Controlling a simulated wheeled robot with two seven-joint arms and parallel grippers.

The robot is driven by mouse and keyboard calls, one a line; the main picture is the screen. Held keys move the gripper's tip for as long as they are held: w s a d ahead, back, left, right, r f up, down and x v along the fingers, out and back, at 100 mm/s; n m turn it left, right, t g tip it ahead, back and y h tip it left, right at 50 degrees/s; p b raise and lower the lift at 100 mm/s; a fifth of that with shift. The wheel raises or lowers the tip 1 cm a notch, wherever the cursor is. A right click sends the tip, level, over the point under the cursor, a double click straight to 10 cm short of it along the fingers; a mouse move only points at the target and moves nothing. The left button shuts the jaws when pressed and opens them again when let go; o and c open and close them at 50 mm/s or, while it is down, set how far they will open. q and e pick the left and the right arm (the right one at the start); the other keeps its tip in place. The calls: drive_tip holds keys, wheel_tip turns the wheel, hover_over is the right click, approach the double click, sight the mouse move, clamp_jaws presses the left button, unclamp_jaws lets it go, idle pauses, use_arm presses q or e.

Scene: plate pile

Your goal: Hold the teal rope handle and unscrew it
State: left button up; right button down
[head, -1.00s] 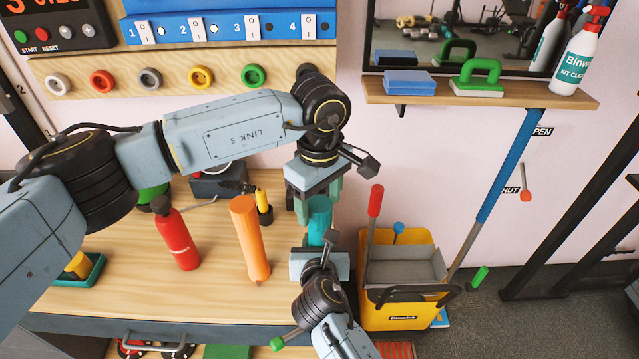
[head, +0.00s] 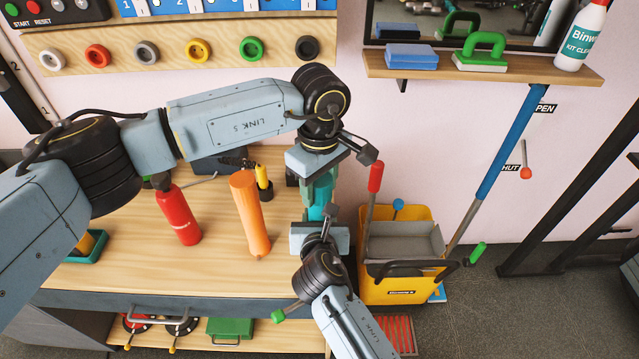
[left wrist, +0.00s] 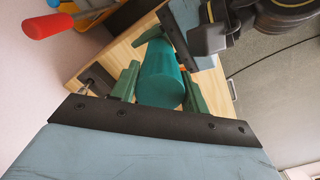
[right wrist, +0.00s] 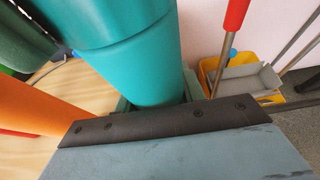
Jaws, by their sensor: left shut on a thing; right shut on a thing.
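The teal rope handle (head: 318,212) stands upright as a cylinder at the right end of the wooden bench. My left gripper (head: 319,190) comes down from above, its green fingers shut on the upper part of the handle. The left wrist view shows the handle's round top (left wrist: 162,82) between these fingers. My right gripper (head: 320,225) is shut on the lower part from the front. In the right wrist view the handle (right wrist: 120,60) fills the top middle, with a seam around it; the right fingertips are mostly hidden behind it.
An orange cylinder (head: 250,215) and a red bottle (head: 178,212) stand on the bench (head: 140,262) to the left. A yellow bucket (head: 395,290) with a red-handled tool (head: 375,178) stands close on the right. A blue pole (head: 510,150) leans behind it.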

use_arm(q)
drive_tip(key=n, duration=0.6)
drive_tip(key=shift+n, duration=0.3)
drive_tip(key=o, duration=1.1)
